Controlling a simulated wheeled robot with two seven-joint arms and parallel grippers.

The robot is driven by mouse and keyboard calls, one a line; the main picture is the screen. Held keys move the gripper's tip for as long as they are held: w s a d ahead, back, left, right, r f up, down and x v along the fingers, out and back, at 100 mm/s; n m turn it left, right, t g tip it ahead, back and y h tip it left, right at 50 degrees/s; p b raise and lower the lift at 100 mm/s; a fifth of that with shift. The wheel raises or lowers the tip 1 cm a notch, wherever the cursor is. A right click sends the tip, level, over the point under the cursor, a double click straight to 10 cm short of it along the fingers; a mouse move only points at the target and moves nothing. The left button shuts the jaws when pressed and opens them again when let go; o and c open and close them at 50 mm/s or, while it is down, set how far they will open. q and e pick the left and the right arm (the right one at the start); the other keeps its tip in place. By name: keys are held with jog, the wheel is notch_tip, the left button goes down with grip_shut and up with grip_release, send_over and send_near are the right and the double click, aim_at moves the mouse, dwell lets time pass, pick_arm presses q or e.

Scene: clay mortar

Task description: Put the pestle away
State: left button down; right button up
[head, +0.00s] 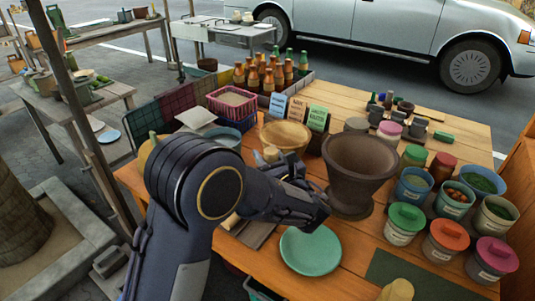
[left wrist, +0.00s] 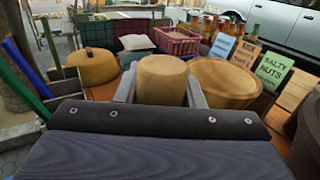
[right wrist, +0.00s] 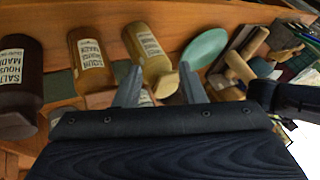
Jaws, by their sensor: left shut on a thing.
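My left gripper (left wrist: 160,92) is shut on the pestle, a thick tan wooden cylinder (left wrist: 162,72) that shows between its two fingers. In the head view the pestle's pale end (head: 271,153) shows just above my left wrist, in front of the wooden bowl (head: 287,133). My arm hides the rest of it. The large brown clay mortar (head: 358,165) stands upright to the right of my left gripper. My right gripper (right wrist: 160,86) is open, with its fingers apart near the bottles; it does not show in the head view.
A teal plate (head: 310,252) lies in front of the mortar. Lidded tubs (head: 445,238) crowd the right side. Label cards (head: 298,109), sauce bottles (head: 268,75) and a pink basket (head: 232,100) stand behind. Several labelled bottles (right wrist: 92,62) are close to my right gripper.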

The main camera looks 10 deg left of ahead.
dwell(0.4)
pick_arm(q)
jog(key=c, duration=0.9)
grip_release()
jog(key=shift+o, duration=0.2)
